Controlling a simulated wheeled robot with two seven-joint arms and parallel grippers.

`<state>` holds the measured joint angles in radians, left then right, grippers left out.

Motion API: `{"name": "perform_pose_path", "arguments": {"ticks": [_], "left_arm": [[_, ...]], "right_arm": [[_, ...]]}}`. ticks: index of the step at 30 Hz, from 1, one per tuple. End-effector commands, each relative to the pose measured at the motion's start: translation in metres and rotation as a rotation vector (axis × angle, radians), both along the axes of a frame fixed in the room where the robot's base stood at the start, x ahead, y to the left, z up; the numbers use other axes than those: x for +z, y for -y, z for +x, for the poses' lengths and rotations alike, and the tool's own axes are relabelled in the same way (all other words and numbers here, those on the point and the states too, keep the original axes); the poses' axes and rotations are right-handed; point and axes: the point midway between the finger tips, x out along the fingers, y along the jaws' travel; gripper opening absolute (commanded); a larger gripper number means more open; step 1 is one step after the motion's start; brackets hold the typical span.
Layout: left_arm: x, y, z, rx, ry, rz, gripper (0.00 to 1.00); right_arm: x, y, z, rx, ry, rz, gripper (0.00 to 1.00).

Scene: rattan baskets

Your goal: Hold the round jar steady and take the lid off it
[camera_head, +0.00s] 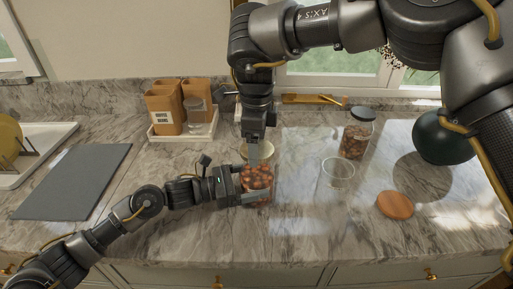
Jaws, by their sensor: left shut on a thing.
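The round jar (258,187) is clear and full of reddish-brown round pieces, upright on the marble counter. My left gripper (256,184) comes in from the left and is shut around its sides. My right gripper (254,155) points straight down just above the jar's top. A pale beige round disc (266,152) shows beside and behind its fingers. I cannot tell whether this disc is the jar's lid, or whether the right fingers grip it. The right gripper and arm partly hide the jar's mouth.
To the right stand an empty clear glass (337,176), a dark-lidded jar (355,136), a flat orange-brown round piece (395,205) and a dark green round vase (441,138). A grey board (75,181) lies left. A white tray (182,137) with canisters stands behind.

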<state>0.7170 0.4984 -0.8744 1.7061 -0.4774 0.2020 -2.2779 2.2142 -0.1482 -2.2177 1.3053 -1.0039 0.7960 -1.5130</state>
Motion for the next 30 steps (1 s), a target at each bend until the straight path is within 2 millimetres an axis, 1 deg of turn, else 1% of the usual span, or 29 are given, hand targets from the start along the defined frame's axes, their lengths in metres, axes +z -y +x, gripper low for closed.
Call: {"name": "perform_pose_path", "arguments": {"ticks": [1, 3, 5, 12, 13, 15, 23, 26, 29, 30], "left_arm": [[0.003, 0.000, 0.001, 0.000, 0.004, -0.004, 0.22], [0.002, 0.000, 0.001, 0.000, 0.004, -0.004, 0.22], [0.002, 0.000, 0.000, 0.000, 0.004, -0.004, 0.22], [0.002, 0.000, 0.001, 0.000, 0.004, -0.004, 0.22], [0.002, 0.000, 0.000, 0.000, 0.004, -0.004, 0.90], [0.002, 0.000, 0.000, 0.000, 0.003, -0.003, 0.99], [0.000, -0.002, 0.000, 0.001, 0.001, -0.001, 1.00], [-0.001, -0.009, -0.002, 0.001, 0.002, 0.000, 1.00], [-0.003, -0.025, -0.006, 0.003, 0.002, 0.001, 1.00], [-0.003, -0.034, -0.008, 0.003, 0.004, 0.002, 1.00]], "right_arm": [[0.008, 0.000, 0.000, 0.000, 0.003, 0.001, 0.48], [0.017, 0.000, 0.001, -0.001, 0.003, 0.001, 0.48], [0.022, 0.000, 0.000, 0.000, 0.002, 0.001, 0.48], [0.025, 0.000, 0.000, 0.000, -0.001, 0.001, 0.48], [0.025, 0.000, 0.000, 0.000, -0.001, 0.001, 0.48], [0.024, 0.000, 0.000, 0.000, -0.001, 0.001, 0.48], [0.023, 0.000, 0.000, 0.000, 0.000, 0.001, 0.48], [0.020, 0.000, 0.000, 0.000, -0.001, 0.001, 0.48], [0.013, 0.000, 0.000, 0.000, 0.000, 0.001, 0.48], [0.010, 0.000, 0.000, 0.000, 0.000, 0.001, 0.48]]}}
